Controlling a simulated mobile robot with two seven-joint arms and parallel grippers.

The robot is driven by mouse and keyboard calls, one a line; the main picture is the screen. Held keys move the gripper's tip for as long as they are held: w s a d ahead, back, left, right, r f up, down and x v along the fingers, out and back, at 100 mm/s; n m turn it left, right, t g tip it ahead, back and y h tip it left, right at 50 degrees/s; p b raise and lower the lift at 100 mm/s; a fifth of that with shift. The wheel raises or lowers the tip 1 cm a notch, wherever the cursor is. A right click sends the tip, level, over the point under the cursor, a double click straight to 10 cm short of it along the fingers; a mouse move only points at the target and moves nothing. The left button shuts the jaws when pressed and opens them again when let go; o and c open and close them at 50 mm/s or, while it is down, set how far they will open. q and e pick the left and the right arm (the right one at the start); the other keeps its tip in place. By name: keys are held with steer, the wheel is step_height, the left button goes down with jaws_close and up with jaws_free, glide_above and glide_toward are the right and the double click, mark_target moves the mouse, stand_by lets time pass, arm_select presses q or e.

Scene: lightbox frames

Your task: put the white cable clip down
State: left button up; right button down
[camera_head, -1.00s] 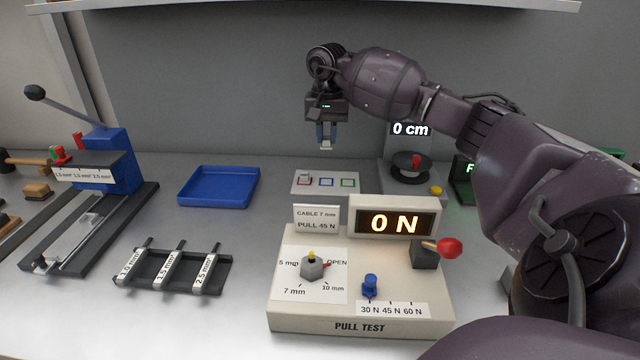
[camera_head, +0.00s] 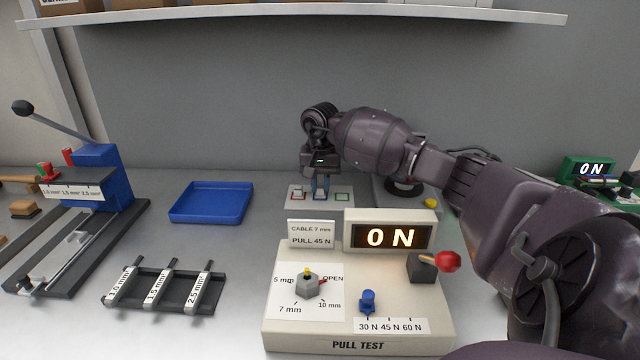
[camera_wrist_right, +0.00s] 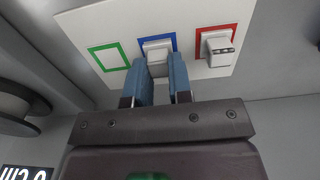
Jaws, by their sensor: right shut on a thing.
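My right gripper (camera_head: 320,194) points down at the white board (camera_head: 329,188) behind the pull tester. In the right wrist view the gripper (camera_wrist_right: 160,72) is shut on the white cable clip (camera_wrist_right: 157,50). The clip is within the blue square outline (camera_wrist_right: 143,42); I cannot tell if it rests on the board or hangs just above. A second white clip (camera_wrist_right: 218,49) sits in the red square (camera_wrist_right: 201,29). The green square (camera_wrist_right: 108,58) is empty. In the head view the fingers mostly hide the held clip. My left gripper is not in view.
The pull tester (camera_head: 358,335) with its 0 N display (camera_head: 391,237) stands in front of the board. A blue tray (camera_head: 211,216) is to the left. A black rack (camera_head: 163,291) and a lever press (camera_head: 100,178) stand further left. A shelf (camera_head: 300,14) is above.

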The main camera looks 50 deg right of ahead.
mark_target(320, 186)
steer(key=shift+f, duration=0.2)
steer(key=c, duration=1)
jaws_free()
steer(key=shift+c, duration=0.2)
steer(key=shift+r, duration=0.1)
step_height(320, 186, up, 12)
steer(key=shift+p, duration=0.45)
steer(key=shift+r, duration=0.1)
